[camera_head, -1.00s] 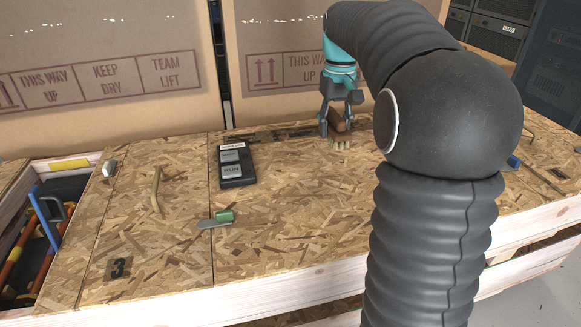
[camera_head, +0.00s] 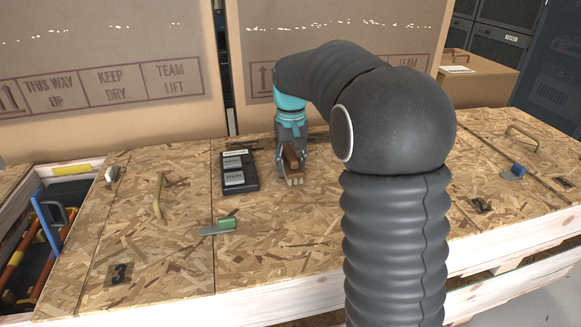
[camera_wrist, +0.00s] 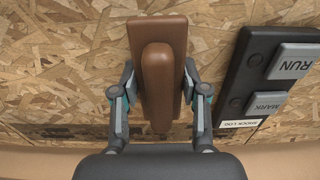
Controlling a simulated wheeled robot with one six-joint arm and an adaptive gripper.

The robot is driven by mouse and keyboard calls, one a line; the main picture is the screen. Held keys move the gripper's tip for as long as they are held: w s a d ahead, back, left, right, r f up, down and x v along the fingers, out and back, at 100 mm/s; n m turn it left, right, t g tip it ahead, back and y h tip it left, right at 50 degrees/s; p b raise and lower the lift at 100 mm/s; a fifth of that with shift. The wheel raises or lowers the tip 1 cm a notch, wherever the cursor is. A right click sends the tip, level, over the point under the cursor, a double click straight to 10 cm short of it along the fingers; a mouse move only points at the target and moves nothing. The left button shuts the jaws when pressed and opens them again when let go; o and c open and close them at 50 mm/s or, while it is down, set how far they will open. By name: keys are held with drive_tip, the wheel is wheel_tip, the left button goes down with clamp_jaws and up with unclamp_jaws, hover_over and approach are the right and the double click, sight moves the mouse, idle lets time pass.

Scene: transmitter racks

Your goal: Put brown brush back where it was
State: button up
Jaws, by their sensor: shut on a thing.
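The brown brush (camera_head: 292,162) has a brown wooden body and pale bristles at its front end. My gripper (camera_head: 291,165) is shut on it, just right of the black shock-log box on the wooden board. In the wrist view the brush (camera_wrist: 160,75) lies lengthwise between the two fingers of my gripper (camera_wrist: 160,98), which press on its sides. I cannot tell whether the bristles touch the board.
The black box (camera_head: 239,184) with RUN and MARK keys is close beside the brush. Cardboard boxes (camera_head: 110,110) stand behind. Free board lies in front of the brush.

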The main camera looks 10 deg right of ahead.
drive_tip(key=shift+f, duration=0.65)
drive_tip(key=shift+f, duration=0.1)
drive_tip(key=o, duration=1)
